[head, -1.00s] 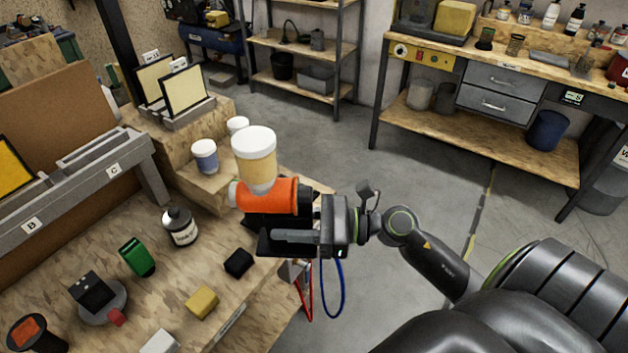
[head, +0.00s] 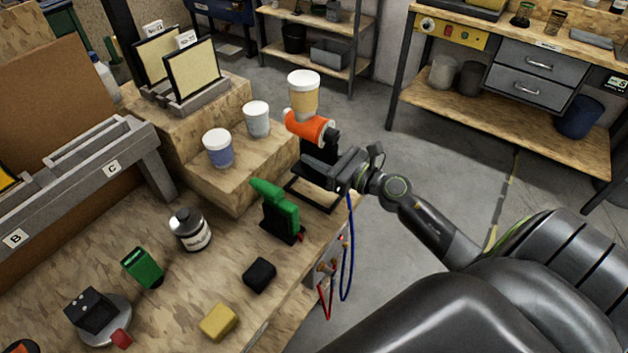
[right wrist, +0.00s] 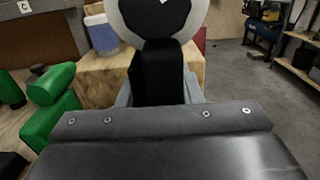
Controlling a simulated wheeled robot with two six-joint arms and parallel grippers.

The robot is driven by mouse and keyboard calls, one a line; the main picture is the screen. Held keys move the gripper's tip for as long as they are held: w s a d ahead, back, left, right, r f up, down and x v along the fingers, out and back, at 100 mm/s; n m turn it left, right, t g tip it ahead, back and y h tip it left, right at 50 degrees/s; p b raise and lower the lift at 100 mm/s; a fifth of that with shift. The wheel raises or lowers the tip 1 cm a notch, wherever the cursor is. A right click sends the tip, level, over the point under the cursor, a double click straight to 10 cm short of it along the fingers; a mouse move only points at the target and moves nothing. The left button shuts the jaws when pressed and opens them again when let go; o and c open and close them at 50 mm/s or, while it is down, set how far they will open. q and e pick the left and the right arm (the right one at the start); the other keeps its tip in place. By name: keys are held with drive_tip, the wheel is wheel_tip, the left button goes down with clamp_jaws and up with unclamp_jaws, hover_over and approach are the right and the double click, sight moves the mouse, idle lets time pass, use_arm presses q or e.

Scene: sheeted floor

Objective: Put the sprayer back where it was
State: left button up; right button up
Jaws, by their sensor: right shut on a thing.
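The sprayer (head: 309,126) has an orange body, a black handle and a cream cup with a white lid on top. My right gripper (head: 322,165) is shut on its black handle and holds it up near the bench's right edge, cup upward. In the right wrist view the black handle (right wrist: 160,75) stands between the grey fingers, and the cup bottom is cut off at the top. A thin black frame (head: 312,196) shows below the gripper at the bench edge, partly hidden by it. My left gripper is not in view.
A green tool (head: 278,208) on a black base stands left of the frame. A blue-labelled jar (head: 218,149) and a white-lidded jar (head: 256,119) sit on a wooden step (head: 215,185). Hoses hang off the bench edge.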

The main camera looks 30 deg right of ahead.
sight(318, 174)
drive_tip(key=shift+f, duration=0.8)
drive_tip(key=shift+f+b, duration=0.25)
drive_tip(key=shift+b, duration=0.05)
drive_tip(key=shift+f, duration=0.3)
wheel_tip(318, 174, down, 3)
drive_tip(key=shift+f+b, duration=0.15)
drive_tip(key=shift+b, duration=0.7)
drive_tip(key=shift+a, duration=0.1)
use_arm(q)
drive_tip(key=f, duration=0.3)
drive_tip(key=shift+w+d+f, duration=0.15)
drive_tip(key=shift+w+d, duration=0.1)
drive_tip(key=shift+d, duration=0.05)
use_arm(e)
drive_tip(key=o, duration=0.7)
drive_tip(key=shift+f, duration=0.1)
drive_tip(key=shift+c, duration=0.2)
